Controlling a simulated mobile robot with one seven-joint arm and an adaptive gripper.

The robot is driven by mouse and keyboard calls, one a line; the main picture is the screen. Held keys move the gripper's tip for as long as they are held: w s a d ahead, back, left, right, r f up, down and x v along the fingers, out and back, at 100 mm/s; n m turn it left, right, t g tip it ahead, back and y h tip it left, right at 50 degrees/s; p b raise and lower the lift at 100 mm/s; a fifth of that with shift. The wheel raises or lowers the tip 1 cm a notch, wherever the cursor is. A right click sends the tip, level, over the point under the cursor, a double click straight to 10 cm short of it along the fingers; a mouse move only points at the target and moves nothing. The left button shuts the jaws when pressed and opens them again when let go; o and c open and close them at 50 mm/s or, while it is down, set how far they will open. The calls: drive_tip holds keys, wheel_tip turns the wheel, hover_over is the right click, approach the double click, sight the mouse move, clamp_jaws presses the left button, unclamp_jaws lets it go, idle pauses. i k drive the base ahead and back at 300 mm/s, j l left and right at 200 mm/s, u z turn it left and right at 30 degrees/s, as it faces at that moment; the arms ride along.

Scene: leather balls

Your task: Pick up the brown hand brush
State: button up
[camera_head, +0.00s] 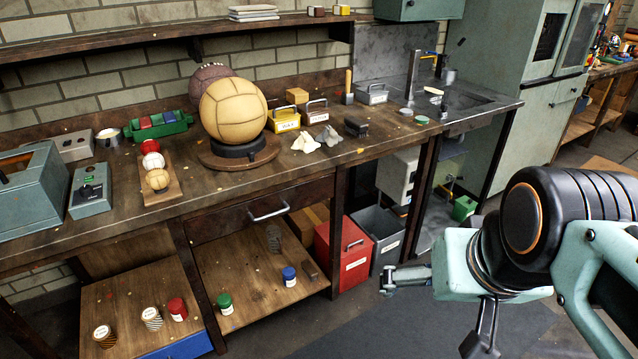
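No object is certain to be the brown hand brush. My gripper (440,312) is at the lower right, over the floor in front of the bench. Its two fingers are spread apart with nothing between them. It is well away from both blocks.
The workbench (330,165) holds a large tan ball (233,110) on a round stand, small balls, boxes and tins. A sink (460,103) is at its right end. A red box (342,254) and grey bin (379,238) stand below. The floor mat (400,335) is clear.

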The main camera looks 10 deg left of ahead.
sight(309, 269)
drive_tip(key=u, duration=0.5)
drive_tip(key=i+l+u, duration=0.2)
drive_tip(key=l, duration=0.25)
drive_tip(key=i, duration=0.65)
drive_tip(key=k+j+u, duration=0.2)
drive_tip(key=k+u, duration=0.15)
drive_tip(key=u, duration=0.15)
